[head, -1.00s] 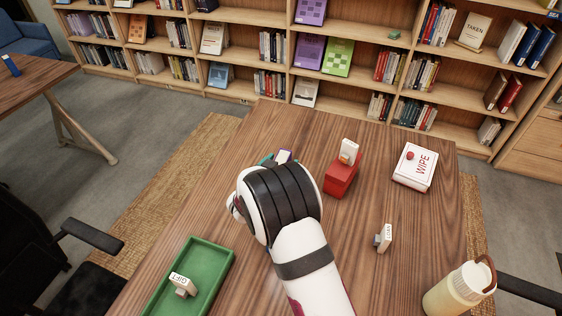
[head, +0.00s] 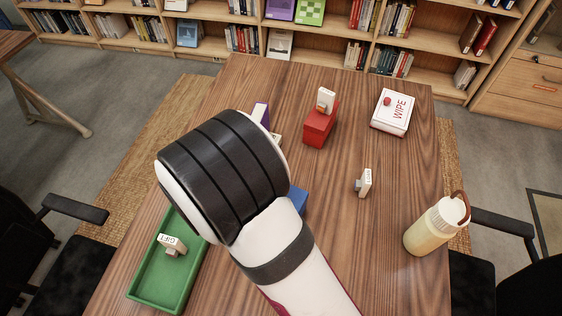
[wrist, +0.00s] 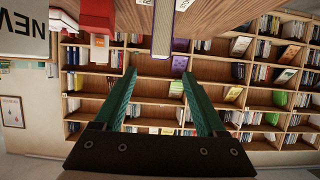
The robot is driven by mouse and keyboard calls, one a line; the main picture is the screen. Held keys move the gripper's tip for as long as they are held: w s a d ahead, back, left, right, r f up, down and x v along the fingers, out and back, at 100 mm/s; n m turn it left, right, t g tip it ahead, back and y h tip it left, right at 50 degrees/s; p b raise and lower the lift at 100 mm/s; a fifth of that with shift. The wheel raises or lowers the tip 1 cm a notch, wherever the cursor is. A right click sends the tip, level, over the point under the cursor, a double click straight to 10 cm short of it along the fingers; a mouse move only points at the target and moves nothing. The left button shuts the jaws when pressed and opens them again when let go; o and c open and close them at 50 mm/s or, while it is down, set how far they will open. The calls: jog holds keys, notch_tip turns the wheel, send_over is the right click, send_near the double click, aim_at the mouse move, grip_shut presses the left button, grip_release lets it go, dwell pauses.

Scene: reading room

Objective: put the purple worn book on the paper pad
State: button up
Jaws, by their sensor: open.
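The purple book (head: 261,113) shows partly past my arm in the head view, near the far left part of the table; the rest is hidden. In the wrist view a thin, pale, purple-edged slab, apparently this book (wrist: 163,28), hangs into the picture from the top, just beyond the fingertips. My gripper (wrist: 160,74) is open, its two green fingers apart with nothing between them. The head view hides it behind my arm. I cannot make out the paper pad for certain; a small pale edge (head: 277,139) shows beside my arm.
A red block (head: 318,128) bears a stamp (head: 326,99). A white WIPE box (head: 393,111), another stamp (head: 364,182) and a bottle (head: 435,226) stand right. A green tray (head: 147,291) holds a GIFT stamp (head: 172,244). A blue item (head: 297,201) is partly hidden.

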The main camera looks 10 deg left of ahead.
jog(key=s+d+r+m+g+y, duration=0.2)
jog(key=s+d+r+g+y, duration=0.15)
jog(key=d+r+g, duration=0.45)
jog(key=s+d+m+g+h, duration=0.1)
jog(key=s+d+g, duration=0.2)
jog(key=s+d, duration=0.6)
jog(key=s+d+f+m+g, duration=0.1)
jog(key=s+d+m+g, duration=0.1)
jog(key=s+d, duration=0.7)
jog(key=s, duration=0.5)
jog(key=shift+s+d+m+g+h, duration=0.3)
jog(key=shift+g+h, duration=0.05)
jog(key=shift+g, duration=0.05)
jog(key=shift+f, duration=0.1)
